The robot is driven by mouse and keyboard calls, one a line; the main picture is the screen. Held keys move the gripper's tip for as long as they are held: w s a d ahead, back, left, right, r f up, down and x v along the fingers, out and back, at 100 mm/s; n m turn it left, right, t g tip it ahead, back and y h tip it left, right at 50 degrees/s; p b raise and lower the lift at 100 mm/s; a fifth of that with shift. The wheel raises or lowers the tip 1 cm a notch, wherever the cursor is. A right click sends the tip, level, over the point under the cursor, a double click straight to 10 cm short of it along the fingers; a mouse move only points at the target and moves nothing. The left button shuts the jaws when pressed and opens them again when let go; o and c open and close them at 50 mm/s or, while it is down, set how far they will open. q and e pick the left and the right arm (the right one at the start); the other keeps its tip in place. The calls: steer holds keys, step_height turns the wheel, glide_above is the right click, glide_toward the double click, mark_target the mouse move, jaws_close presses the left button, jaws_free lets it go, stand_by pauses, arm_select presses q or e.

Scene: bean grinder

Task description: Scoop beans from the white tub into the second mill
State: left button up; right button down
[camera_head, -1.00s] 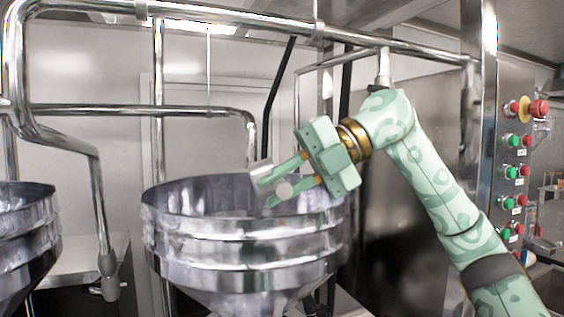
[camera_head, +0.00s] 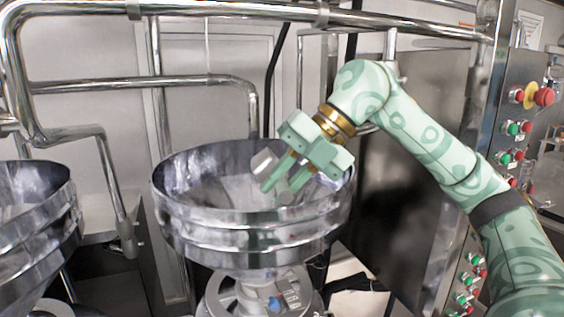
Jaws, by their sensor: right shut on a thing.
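A shiny metal mill hopper (camera_head: 240,229), wide and round, stands in the middle. A second hopper (camera_head: 40,222) is cut off at the left edge. My right gripper (camera_head: 281,186) reaches over the middle hopper from the right, its fingers pointing down and left into the opening. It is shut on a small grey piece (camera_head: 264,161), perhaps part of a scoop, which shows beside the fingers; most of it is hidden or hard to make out. I see no beans; the hopper's bottom is partly hidden by its front rim. The white tub and my left gripper are not in view.
Steel pipes (camera_head: 250,15) run above and behind the hoppers. A steel panel with coloured buttons (camera_head: 516,128) and a red stop knob (camera_head: 543,97) stands at the right. There is a gap between the two hoppers.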

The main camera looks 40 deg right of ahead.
steer(key=shift+r+g+h+p, duration=0.4)
steer(key=shift+g+h+p, duration=0.6)
steer(key=shift+p, duration=2.9)
steer(key=shift+f+h, duration=0.15)
steer(key=shift+h, duration=0.45)
steer(key=shift+g+h+b, duration=0.3)
steer(key=shift+g+h, duration=0.1)
steer(key=shift+h, duration=0.1)
steer(key=g+h, duration=0.2)
steer(key=h, duration=0.2)
steer(key=shift+w+a, duration=0.1)
steer(key=shift+a, duration=0.05)
steer(key=shift+g+h, duration=0.3)
steer(key=shift+g, duration=0.1)
